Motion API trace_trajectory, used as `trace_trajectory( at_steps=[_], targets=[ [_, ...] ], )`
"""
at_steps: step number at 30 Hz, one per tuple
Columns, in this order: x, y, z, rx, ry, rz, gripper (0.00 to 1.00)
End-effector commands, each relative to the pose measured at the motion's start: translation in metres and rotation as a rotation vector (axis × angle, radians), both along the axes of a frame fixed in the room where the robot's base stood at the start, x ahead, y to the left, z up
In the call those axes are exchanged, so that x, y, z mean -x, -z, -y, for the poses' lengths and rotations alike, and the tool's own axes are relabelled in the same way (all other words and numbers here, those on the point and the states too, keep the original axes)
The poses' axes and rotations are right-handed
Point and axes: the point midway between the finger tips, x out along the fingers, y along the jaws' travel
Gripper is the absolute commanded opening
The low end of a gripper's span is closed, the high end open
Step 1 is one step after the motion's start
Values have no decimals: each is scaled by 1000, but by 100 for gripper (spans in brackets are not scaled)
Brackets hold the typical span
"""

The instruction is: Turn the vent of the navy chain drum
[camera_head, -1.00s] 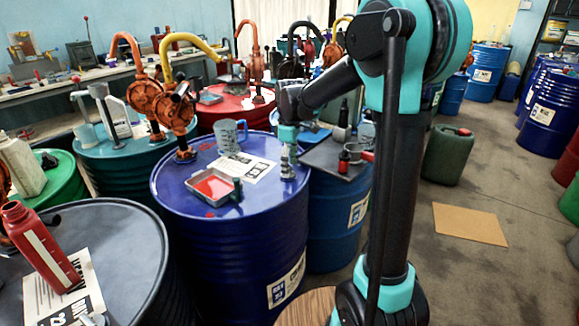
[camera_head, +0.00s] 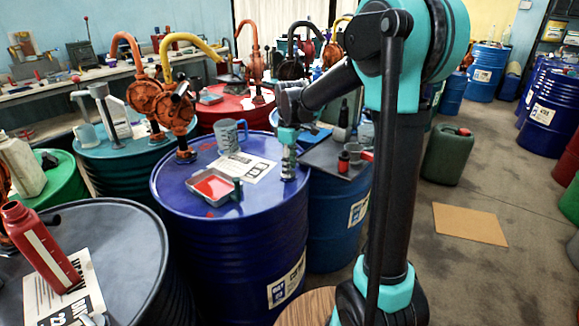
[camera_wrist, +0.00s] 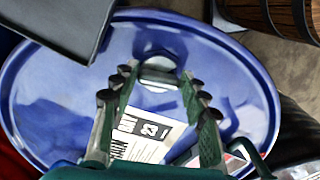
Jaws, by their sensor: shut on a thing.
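The navy chain drum (camera_head: 228,255) stands upright in the middle of the head view. Its round blue lid also fills much of the wrist view (camera_wrist: 50,100). My gripper (camera_head: 288,176) points down at the right side of the lid. In the wrist view my gripper (camera_wrist: 159,72) has its two ribbed fingers on either side of the vent (camera_wrist: 158,66), a pale metal cap near the rim, and is shut on it. The fingers hide the vent in the head view, and its turned angle cannot be told.
On the lid are a grey tray with red inside (camera_head: 214,186), a blue-grey measuring jug (camera_head: 231,136) and a printed sheet (camera_head: 244,168). A blue drum with a dark tray (camera_head: 328,160) adjoins at right. Orange pumps (camera_head: 176,108) stand behind left.

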Motion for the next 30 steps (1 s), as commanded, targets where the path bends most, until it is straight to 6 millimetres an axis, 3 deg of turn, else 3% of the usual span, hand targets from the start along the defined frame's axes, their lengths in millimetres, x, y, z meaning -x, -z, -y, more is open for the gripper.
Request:
trace_trajectory(
  at_steps=[11,30],
  targets=[
    [1,0,-1,0,195,0,16],
    [3,0,-4,1,797,1,16]
  ],
)
